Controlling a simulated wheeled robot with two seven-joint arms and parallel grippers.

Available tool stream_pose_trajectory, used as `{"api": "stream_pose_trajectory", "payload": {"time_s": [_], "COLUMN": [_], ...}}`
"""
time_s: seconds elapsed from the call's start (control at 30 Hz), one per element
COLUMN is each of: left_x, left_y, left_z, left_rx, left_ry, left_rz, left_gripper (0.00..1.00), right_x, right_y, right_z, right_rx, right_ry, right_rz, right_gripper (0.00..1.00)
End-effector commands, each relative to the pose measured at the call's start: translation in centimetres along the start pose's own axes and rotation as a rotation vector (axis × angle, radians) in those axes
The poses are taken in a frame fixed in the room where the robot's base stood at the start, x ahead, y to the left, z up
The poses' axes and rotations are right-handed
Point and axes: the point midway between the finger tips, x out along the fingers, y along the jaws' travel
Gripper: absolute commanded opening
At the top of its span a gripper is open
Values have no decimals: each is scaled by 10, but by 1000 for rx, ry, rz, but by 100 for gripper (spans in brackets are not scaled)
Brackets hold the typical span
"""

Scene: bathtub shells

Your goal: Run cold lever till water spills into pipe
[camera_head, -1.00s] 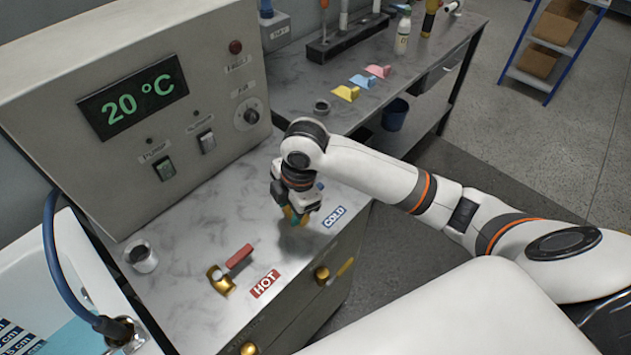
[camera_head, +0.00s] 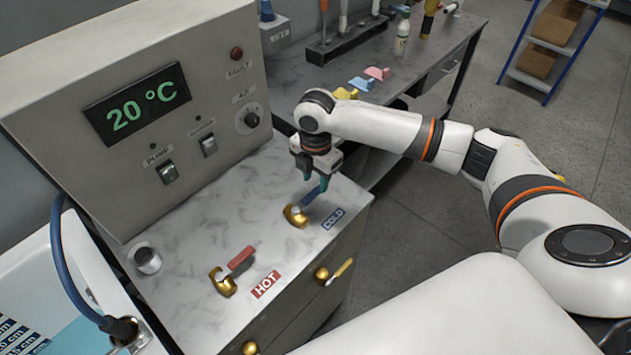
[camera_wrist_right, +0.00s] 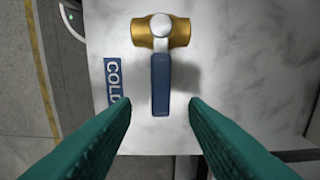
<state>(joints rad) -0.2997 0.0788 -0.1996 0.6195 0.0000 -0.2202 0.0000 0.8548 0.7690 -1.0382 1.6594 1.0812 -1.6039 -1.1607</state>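The cold lever (camera_head: 309,200) is a blue handle on a brass valve (camera_head: 296,217), beside the COLD label (camera_head: 333,218) on the marbled counter. It also shows in the right wrist view (camera_wrist_right: 160,84), with its brass valve above it. My right gripper (camera_head: 316,182) is open and empty, just beyond the blue handle's free end. In the wrist view its teal fingers stand apart, either side of the handle's line, and do not touch it. The hot lever (camera_head: 241,258) is red, on its own brass valve near the HOT label. No running water shows. My left gripper is out of view.
A control panel (camera_head: 60,115) reading 20 °C stands behind the counter. A white tub (camera_head: 40,262) with a centimetre scale, blue water and a blue hose (camera_head: 62,265) is at left. A small metal cup-like fitting (camera_head: 145,258) sits on the counter. A side bench holds coloured pieces.

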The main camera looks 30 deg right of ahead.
Motion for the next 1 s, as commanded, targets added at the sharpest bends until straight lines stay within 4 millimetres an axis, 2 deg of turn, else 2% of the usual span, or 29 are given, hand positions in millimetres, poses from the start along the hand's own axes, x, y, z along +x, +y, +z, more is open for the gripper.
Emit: {"api": "stream_pose_trajectory", "payload": {"time_s": [0.1,0.23,0.57,0.6,0.67,0.83,1.0], "left_x": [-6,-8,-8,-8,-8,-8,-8], "left_y": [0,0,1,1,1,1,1], "left_z": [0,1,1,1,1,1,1], "left_rx": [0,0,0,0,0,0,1], "left_ry": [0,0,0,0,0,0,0], "left_rz": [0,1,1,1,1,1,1], "left_gripper": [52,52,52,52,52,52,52], "right_x": [17,29,34,34,34,34,34], "right_y": [0,0,0,0,0,0,0], "right_z": [0,0,0,0,0,0,0], "right_rx": [-1,0,-1,-1,-1,-1,-1], "right_ry": [0,1,1,1,1,1,1], "right_rz": [2,-1,-2,-2,-2,-2,-2], "right_gripper": [40,40,40,38,29,1,0]}}
